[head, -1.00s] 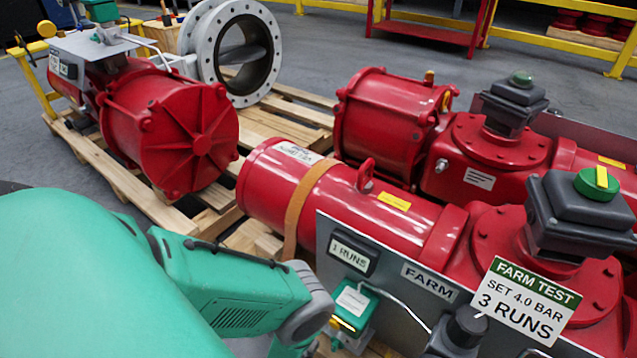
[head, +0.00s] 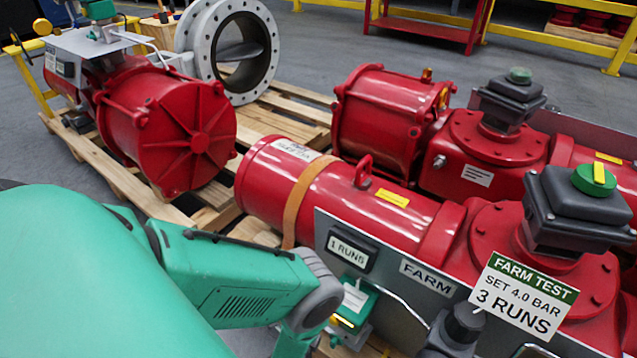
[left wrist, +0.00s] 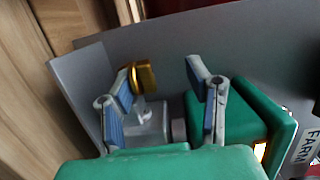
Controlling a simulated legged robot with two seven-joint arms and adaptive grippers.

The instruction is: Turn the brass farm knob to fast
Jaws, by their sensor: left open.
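The brass knob (left wrist: 146,77) shows in the left wrist view on a grey fitting (left wrist: 148,125) in front of the grey panel. My left gripper (left wrist: 160,69) is open, with its two fingers spread. The knob lies between the fingers in the picture, close to the left fingertip, which overlaps its edge; I cannot tell whether they touch. The knob's setting is not readable. In the head view, the knob and my left gripper are hidden, while the panel with the FARM label (head: 428,275) shows. My right gripper is not in view.
A green box (left wrist: 228,118) is close beside the right finger. In the head view, a display (head: 350,251) reads "1 RUNS". A sign (head: 522,296) reads "FARM TEST, SET 4.0 BAR, 3 RUNS". Red actuators (head: 335,190) lie behind the panel.

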